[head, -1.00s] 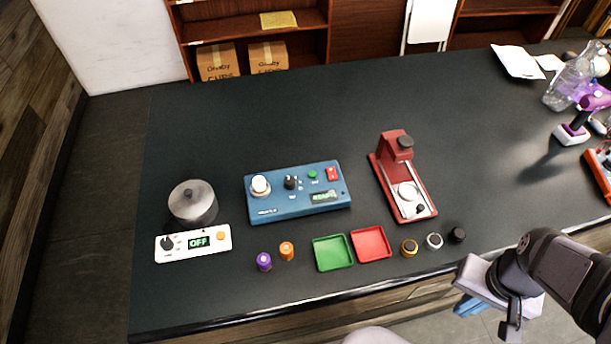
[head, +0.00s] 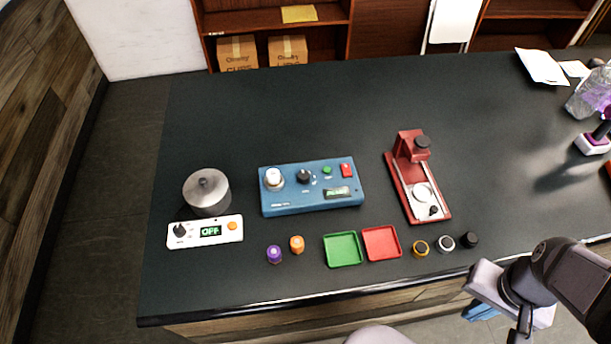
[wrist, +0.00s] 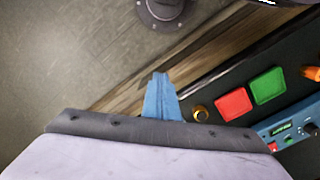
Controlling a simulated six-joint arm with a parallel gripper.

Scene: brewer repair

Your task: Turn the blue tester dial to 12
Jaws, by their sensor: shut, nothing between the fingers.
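The blue tester (head: 300,204) stands on the dark table, left of the middle, in the head view. Its black dial (head: 304,177) sits on the top panel between a white round part (head: 273,178) and a green button (head: 327,170). A small green display (head: 338,193) is on its front right; I cannot read the figures. In the wrist view the tester (wrist: 290,128) shows partly at the lower right edge. My gripper (head: 480,308) is beyond the table's front edge at the lower right, well away from the dial. Its blue fingers (wrist: 160,88) are shut and empty.
A green tray (head: 343,263) and a red tray (head: 382,258) lie in front of the tester, with several small caps beside them. A red stand (head: 440,217) is to the right. A pot (head: 207,190) and a white timer panel (head: 205,231) are left. The table behind is clear.

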